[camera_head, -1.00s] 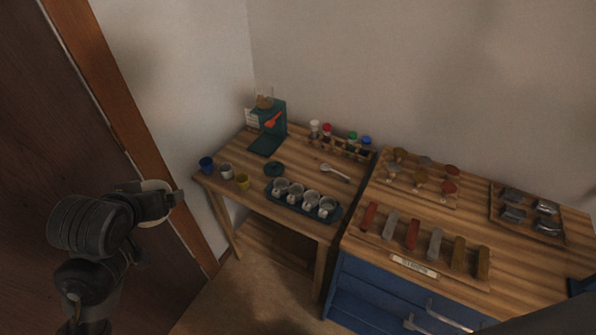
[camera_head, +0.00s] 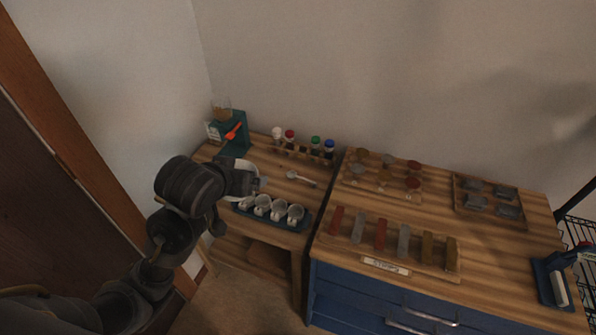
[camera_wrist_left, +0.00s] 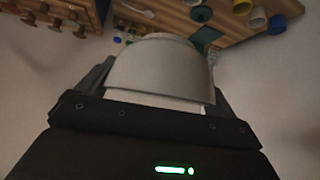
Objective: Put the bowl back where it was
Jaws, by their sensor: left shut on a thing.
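The bowl (camera_wrist_left: 162,68) is pale grey-white and fills the middle of the left wrist view between the jaws. My left gripper (camera_wrist_left: 160,100) is shut on it. In the head view the bowl (camera_head: 243,170) shows only as a pale rim beside my left gripper (camera_head: 256,184), mostly hidden behind the wrist. Gripper and bowl appear over the left part of the small wooden table (camera_head: 262,157); their height above it is hard to tell. My right gripper is not in view.
A green stand (camera_head: 236,128) and a rack of colour-capped bottles (camera_head: 302,144) stand behind. A spoon (camera_head: 302,178) lies right of the gripper. A blue cabinet (camera_head: 390,292) with sample boards adjoins on the right.

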